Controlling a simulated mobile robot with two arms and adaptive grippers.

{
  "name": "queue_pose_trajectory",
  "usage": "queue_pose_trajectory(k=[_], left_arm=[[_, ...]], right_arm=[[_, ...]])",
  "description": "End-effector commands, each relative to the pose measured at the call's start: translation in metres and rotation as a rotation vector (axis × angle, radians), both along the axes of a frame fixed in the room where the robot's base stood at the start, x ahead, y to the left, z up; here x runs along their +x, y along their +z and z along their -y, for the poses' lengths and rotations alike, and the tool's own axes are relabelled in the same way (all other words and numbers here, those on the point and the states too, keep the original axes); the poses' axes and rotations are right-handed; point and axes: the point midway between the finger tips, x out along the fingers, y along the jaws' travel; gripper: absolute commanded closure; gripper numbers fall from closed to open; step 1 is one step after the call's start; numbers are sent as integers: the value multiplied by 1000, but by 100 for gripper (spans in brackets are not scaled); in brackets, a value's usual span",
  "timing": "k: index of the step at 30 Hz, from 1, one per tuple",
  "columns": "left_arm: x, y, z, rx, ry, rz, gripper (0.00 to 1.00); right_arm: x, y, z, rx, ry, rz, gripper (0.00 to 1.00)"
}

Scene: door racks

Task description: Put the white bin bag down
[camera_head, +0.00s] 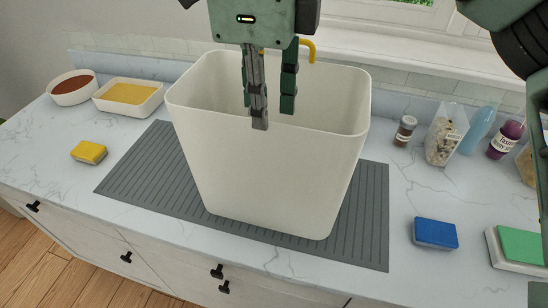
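A tall white bin (270,180), wide and open at the top, stands upright on a grey ribbed mat (130,180) on the counter. I see no separate bag; the bin's floor is hidden by its front wall. My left gripper is not in view.
On the left are a red-brown-filled bowl (73,87), a yellow-filled tray (129,96) and a yellow sponge (89,152). On the right are a brown jar (405,130), a bag (445,137), bottles, a blue sponge (435,233) and a green one (520,246).

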Motion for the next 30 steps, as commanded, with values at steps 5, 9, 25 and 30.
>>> queue_pose_trajectory(k=[5, 9, 25, 30], left_arm=[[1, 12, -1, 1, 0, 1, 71], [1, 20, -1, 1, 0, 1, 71], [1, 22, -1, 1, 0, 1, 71], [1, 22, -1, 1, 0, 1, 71]], right_arm=[[-5, -19, 0, -2, 4, -4, 76], [-7, -42, -1, -1, 2, -3, 76], [-6, -56, -1, 1, 3, -1, 90], [-6, -56, -1, 1, 3, -1, 100]])
